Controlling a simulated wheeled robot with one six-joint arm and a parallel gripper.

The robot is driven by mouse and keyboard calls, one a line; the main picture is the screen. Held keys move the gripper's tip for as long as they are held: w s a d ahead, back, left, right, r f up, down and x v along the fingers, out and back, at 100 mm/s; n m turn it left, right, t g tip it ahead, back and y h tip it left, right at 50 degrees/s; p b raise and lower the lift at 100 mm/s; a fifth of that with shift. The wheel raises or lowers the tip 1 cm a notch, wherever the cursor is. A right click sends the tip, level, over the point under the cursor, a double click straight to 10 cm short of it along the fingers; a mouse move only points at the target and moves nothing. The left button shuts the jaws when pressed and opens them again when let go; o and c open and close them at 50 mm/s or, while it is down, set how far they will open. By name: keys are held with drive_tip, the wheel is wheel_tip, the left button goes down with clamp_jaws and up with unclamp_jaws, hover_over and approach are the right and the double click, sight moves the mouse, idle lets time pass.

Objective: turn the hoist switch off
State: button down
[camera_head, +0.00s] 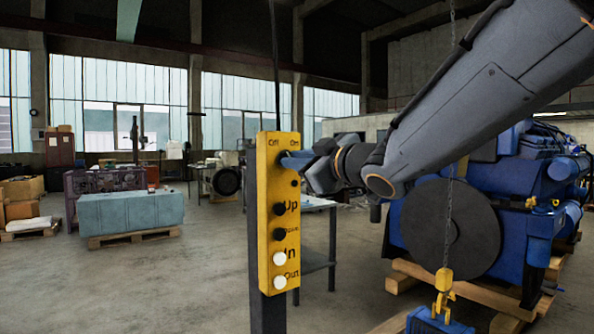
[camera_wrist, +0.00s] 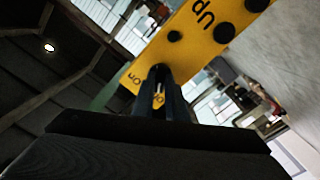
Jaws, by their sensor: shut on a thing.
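The yellow hoist control box (camera_head: 266,225) stands upright on a dark post, with "Off" at its top left and "On" at its top right. The dark hoist switch (camera_head: 282,156) sits just below these labels. My gripper (camera_head: 290,160) reaches in from the right and is shut on the switch. In the wrist view my gripper's fingers (camera_wrist: 163,92) meet at the switch, against the tilted box face (camera_wrist: 185,58). The fingers cover most of the switch, so I cannot tell which way it points.
Below the switch are black Up and Down buttons (camera_head: 280,208) and white In and Out buttons (camera_head: 280,259). A chain with a yellow hook (camera_head: 443,280) hangs at the right, before a blue engine (camera_head: 500,190) on wooden beams. The floor at the left front is clear.

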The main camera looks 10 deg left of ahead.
drive_tip(key=shift+n+b, duration=0.7)
drive_tip(key=shift+n, duration=0.3)
drive_tip(key=c, duration=1.8)
unclamp_jaws()
drive_tip(key=shift+o, duration=0.2)
drive_tip(key=v, duration=0.7)
drive_tip(key=shift+s+d+b, duration=0.2)
drive_tip(key=shift+d+b, duration=0.15)
